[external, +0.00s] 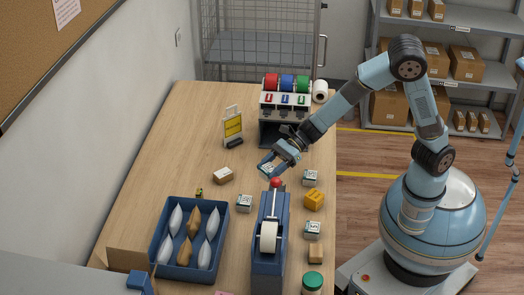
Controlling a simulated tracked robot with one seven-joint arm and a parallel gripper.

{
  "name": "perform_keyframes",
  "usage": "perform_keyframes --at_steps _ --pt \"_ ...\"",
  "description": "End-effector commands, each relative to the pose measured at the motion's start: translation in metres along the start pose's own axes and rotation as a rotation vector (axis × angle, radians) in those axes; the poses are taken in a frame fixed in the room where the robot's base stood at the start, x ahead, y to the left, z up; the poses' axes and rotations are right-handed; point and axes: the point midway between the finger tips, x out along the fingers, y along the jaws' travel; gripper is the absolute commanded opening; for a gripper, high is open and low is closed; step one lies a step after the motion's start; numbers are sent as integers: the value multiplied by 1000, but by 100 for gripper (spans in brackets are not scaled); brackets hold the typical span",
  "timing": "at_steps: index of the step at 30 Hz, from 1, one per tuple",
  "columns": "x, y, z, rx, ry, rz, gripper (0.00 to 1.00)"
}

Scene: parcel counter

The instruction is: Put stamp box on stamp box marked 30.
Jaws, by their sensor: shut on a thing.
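My gripper (270,164) is over the middle of the wooden counter, shut on a small white-and-blue box (267,169), apparently a stamp box; the fingers cover part of it. Three similar small boxes with white, marked tops stand on the counter: one left of the tape dispenser (245,203), one to the right of my gripper (310,177), and one right of the dispenser, nearer the front (313,227). Their printed numbers are too small to read, so I cannot tell which is marked 30.
A blue tray (188,270) of padded pouches is front left. A rack with coloured rolls (284,115), a yellow sign (233,124), a white-topped carton (222,175) and yellow box (313,198) stand around.

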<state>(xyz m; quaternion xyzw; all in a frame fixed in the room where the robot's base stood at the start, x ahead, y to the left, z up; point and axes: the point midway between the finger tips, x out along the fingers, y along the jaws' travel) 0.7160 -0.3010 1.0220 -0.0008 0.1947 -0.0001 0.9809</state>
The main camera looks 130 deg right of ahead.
Motion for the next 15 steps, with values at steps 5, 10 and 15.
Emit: perform_keyframes --at_steps 5,10,15 --pt "-17 8 18 -52 -5 121 24" --pt "-36 18 32 -99 -3 235 24" --pt "-50 26 40 -132 -1 317 24"
